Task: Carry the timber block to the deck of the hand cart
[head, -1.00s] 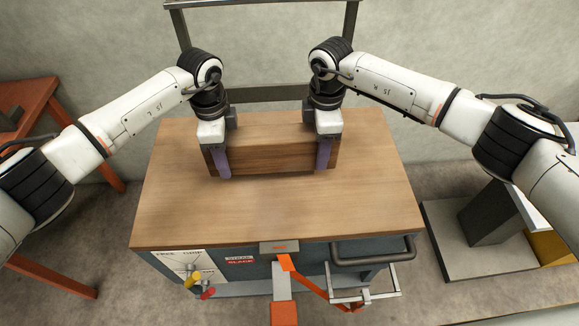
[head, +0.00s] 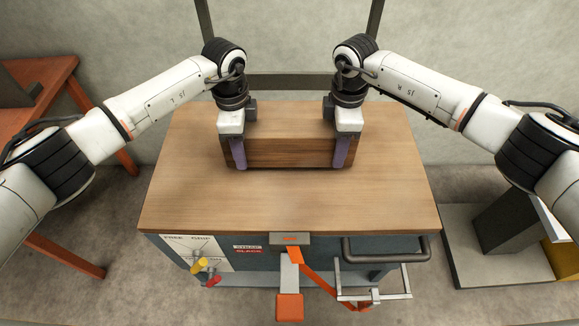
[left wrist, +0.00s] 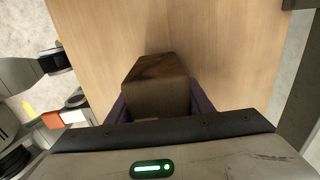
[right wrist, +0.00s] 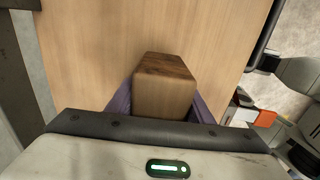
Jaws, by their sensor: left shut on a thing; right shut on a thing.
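The timber block (head: 290,152) is a brown wooden bar lying crosswise over the wooden top (head: 290,205) of a blue-grey unit. My left gripper (head: 238,142) is shut on its left end and my right gripper (head: 342,142) on its right end, with purple fingers on its faces. The block also shows between the fingers in the left wrist view (left wrist: 157,88) and the right wrist view (right wrist: 165,88). It looks level; I cannot tell whether it touches the top. A dark upright frame (head: 290,82) stands behind; I cannot tell whether this is the hand cart.
The unit's front has a labelled panel (head: 197,255), yellow and red knobs, an orange strap (head: 318,278) and a dark bar handle (head: 386,256). A red-brown table (head: 55,75) stands at left. A grey platform (head: 500,262) stands at right. The top in front of the block is clear.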

